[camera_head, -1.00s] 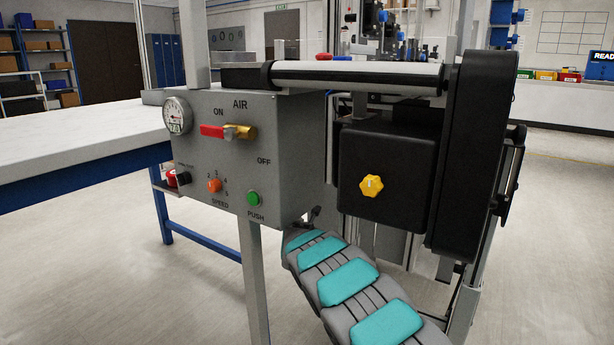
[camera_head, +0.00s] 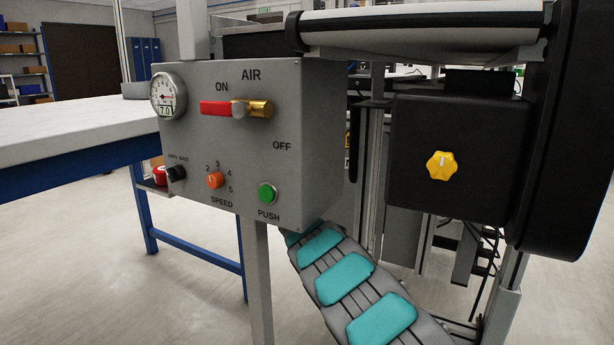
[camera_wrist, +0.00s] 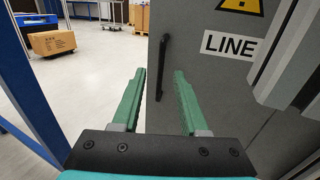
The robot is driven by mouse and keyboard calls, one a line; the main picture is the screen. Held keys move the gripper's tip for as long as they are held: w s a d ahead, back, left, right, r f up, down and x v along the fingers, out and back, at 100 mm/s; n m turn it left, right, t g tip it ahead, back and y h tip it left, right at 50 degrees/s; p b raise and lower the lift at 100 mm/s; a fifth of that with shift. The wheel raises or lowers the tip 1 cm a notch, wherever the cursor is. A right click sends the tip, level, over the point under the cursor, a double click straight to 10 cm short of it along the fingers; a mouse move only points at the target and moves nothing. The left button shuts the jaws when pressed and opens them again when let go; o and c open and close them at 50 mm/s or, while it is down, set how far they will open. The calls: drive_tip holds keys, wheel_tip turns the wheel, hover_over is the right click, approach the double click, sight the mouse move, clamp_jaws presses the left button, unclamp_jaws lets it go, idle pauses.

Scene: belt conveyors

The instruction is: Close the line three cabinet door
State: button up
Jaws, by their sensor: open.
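A grey cabinet door (camera_wrist: 205,85) fills the middle and right of the wrist view. It bears a white label reading "LINE" (camera_wrist: 229,45), whose number is cut off or hidden, and part of a yellow warning sign (camera_wrist: 240,4). A black upright bar handle (camera_wrist: 163,62) sits near the door's left edge. My gripper (camera_wrist: 159,75) is open, its two green fingers pointing toward the door, with the handle between them in the picture. I cannot tell whether they touch it. How far the door stands open is unclear. In the head view, the gripper and door are hidden.
A grey control box (camera_head: 250,145) with red air lever (camera_head: 216,108) stands close ahead, above my arm. A black motor housing (camera_head: 455,155) with yellow knob is at right. A white-topped bench (camera_head: 70,125) is at left. Open floor with a cardboard box (camera_wrist: 52,42) shows left of the door.

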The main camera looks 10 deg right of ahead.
drive_tip(key=p+x, duration=0.5)
drive_tip(key=x, duration=0.1)
drive_tip(key=shift+w+d+p, duration=0.2)
drive_tip(key=shift+w+p, duration=0.15)
idle(0.4)
clamp_jaws()
idle(1.2)
